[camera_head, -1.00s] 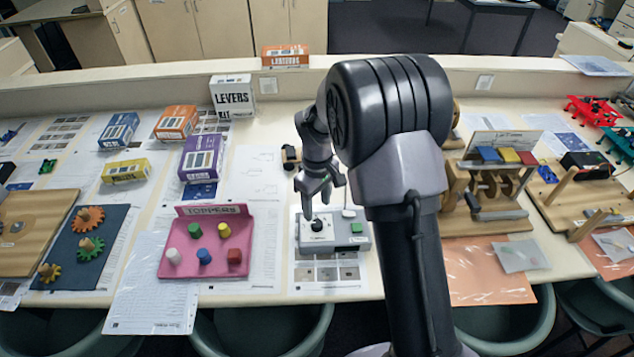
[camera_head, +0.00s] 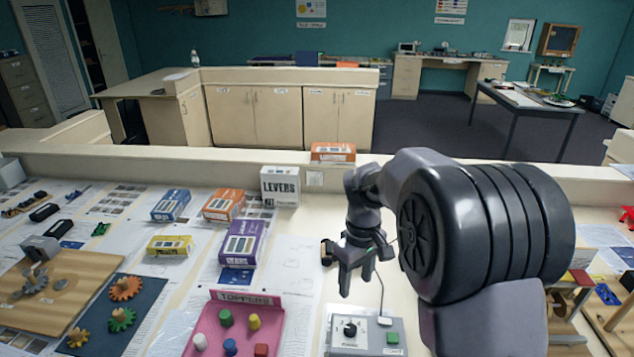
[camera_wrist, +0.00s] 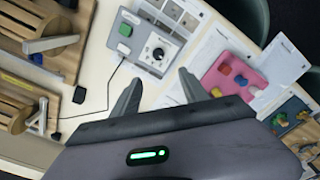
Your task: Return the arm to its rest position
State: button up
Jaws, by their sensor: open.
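My gripper (camera_head: 357,279) is open and empty, above the table behind the grey control box (camera_head: 365,335) with its black knob. In the wrist view my two fingers (camera_wrist: 162,88) are spread apart with nothing between them. The control box (camera_wrist: 152,42) lies beyond the fingertips there, clear of them. My arm comes in from the right of the head view and hides part of the table behind it.
The pink toppers tray (camera_head: 215,320) with several coloured pegs is left of the control box. Boxes stand behind it, including a purple box (camera_head: 242,244) and the white levers box (camera_head: 280,186). Wooden mechanisms (camera_head: 602,310) stand at the right. A low ledge (camera_head: 120,157) runs along the table's back.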

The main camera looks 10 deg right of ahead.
jog(key=s+a+m+t+y+b, duration=0.1)
jog(key=s+m+b, duration=0.4)
jog(key=s, duration=0.8)
jog(key=s+a+f+m+t+y+b, duration=0.1)
jog(key=s+m+t+b, duration=0.3)
jog(key=s+b, duration=0.4)
jog(key=s+a+m, duration=0.1)
jog(key=s, duration=0.4)
jog(key=shift+a+f+m+t, duration=0.25)
jog(key=shift+a+m+t, duration=0.05)
jog(key=shift+a+m, duration=0.1)
jog(key=shift+s, duration=0.1)
